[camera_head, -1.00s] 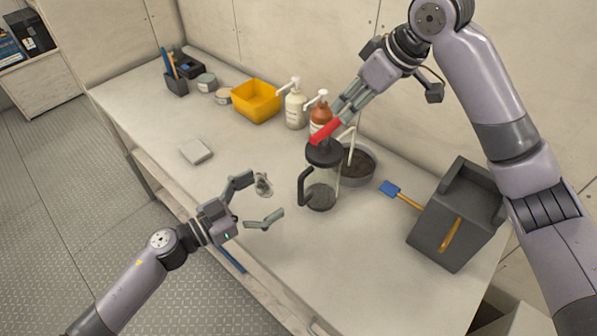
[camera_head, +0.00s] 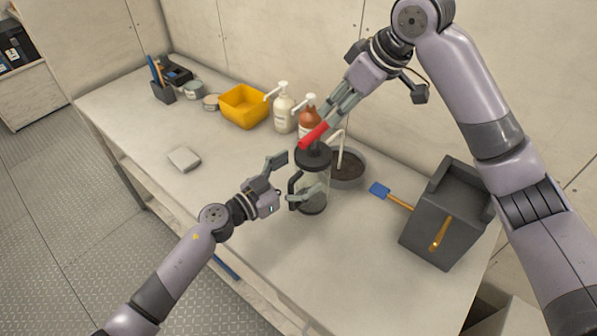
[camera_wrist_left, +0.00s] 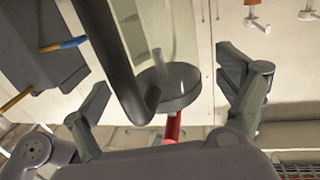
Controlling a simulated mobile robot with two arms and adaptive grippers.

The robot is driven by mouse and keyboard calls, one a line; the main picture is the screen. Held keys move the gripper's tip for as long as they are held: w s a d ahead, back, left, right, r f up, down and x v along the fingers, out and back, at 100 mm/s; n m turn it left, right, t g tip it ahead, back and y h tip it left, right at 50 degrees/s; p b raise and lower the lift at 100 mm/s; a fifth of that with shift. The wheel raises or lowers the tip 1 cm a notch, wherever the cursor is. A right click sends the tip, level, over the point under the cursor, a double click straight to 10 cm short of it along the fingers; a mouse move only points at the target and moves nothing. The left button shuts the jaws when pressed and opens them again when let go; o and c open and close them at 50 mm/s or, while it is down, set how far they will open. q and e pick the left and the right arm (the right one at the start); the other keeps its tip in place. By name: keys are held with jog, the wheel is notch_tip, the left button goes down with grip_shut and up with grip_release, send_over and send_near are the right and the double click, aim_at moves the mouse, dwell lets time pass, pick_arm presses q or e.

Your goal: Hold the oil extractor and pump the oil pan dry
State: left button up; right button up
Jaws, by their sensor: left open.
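The oil extractor (camera_head: 316,180) is a clear jar with a black lid, black side handle and red pump handle (camera_head: 313,135). It stands upright on the bench. Its white hose (camera_head: 340,150) reaches into the round oil pan (camera_head: 350,167), which holds something dark. My right gripper (camera_head: 333,118) is shut on the red pump handle's upper end. My left gripper (camera_head: 291,177) is open at the jar's left, one finger overlapping the jar. In the left wrist view, the black side handle (camera_wrist_left: 118,62) lies between the open fingers (camera_wrist_left: 166,82); contact is unclear.
A dark box (camera_head: 447,215) and a blue-tipped tool (camera_head: 379,189) are at right. Pump bottles (camera_head: 284,112) (camera_head: 309,120) and a yellow bin (camera_head: 243,106) stand behind. A grey pad (camera_head: 184,159) lies left. The front bench top is clear.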

pick_arm(q)
jog(key=shift+c, duration=0.4)
jog(key=c, duration=1.9)
